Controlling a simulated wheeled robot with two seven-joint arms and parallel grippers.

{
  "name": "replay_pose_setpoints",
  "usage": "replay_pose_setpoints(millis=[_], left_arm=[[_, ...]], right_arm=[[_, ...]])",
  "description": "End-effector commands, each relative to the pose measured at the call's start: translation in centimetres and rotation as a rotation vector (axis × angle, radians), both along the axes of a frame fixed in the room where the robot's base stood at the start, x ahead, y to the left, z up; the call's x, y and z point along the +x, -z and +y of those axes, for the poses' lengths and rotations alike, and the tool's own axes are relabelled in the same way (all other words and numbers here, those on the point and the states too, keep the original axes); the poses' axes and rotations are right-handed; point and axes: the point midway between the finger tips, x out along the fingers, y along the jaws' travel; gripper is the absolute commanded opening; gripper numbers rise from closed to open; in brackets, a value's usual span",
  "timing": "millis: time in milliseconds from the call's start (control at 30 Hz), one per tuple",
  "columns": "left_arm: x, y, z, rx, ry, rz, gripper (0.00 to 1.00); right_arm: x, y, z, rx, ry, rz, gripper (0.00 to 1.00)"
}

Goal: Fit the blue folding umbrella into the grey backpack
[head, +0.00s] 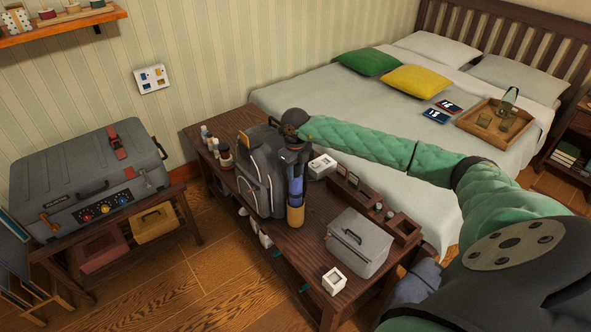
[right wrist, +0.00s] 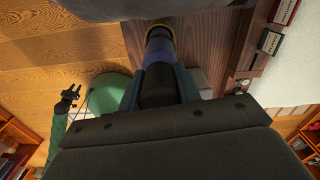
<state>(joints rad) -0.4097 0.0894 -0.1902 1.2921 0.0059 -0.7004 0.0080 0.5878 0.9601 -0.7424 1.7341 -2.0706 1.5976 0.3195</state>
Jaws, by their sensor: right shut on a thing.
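The grey backpack (head: 262,172) stands upright on the dark wooden bench (head: 312,255). My right gripper (head: 294,150) is at the height of the backpack's top, at its right side. It is shut on the dark upper end of the blue folding umbrella (head: 295,188), which hangs upright with its tan end down. The umbrella is outside the backpack, overlapping its right edge; I cannot tell if they touch. The right wrist view shows the umbrella (right wrist: 159,48) between the fingers. What looks like my left gripper (right wrist: 70,97) is small at the left there; its jaws are unclear.
A grey box (head: 358,243) and a small white cube (head: 334,280) stand on the bench to the right. Small bottles (head: 211,143) are left of the backpack. A wooden organiser (head: 400,225) lies along the far edge. The bed (head: 330,95) is behind.

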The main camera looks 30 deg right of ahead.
Motion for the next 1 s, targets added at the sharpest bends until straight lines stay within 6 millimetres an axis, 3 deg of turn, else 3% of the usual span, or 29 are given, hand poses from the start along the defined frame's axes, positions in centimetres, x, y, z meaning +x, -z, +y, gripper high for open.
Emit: replay_pose_setpoints(millis=[1000], left_arm=[[0.0,3.0,0.0,0.0,0.0,0.0,0.36]], right_arm=[[0.0,4.2,0.0,0.0,0.0,-0.001,0.0]])
